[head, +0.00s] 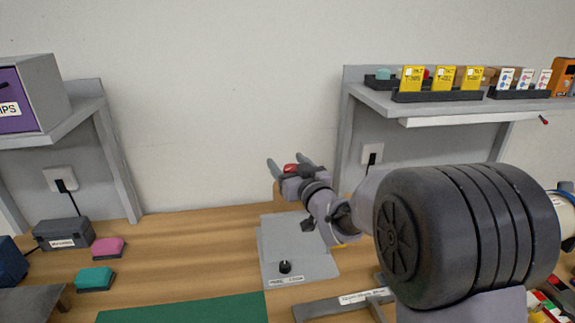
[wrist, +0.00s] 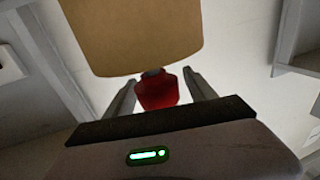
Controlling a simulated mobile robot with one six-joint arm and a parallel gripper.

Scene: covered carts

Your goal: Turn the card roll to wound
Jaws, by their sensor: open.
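My gripper (head: 290,163) is raised above the bench near the grey panel, its two fingers spread. A red piece (head: 291,169) shows between the fingers. In the wrist view the red piece (wrist: 156,92) also lies between the two open fingers (wrist: 161,92), with a gap on each side. A large tan block-like shape (wrist: 130,38) fills the top of that view close to the red piece; I cannot tell what it is or whether they are joined. I cannot make out anything that is surely the card roll.
A grey panel (head: 284,240) with a black knob (head: 284,267) stands on the bench below my gripper. A grey shelf (head: 390,101) with yellow cards is at right. A green mat (head: 185,308), a pink block (head: 108,246) and a teal block (head: 95,278) lie at left.

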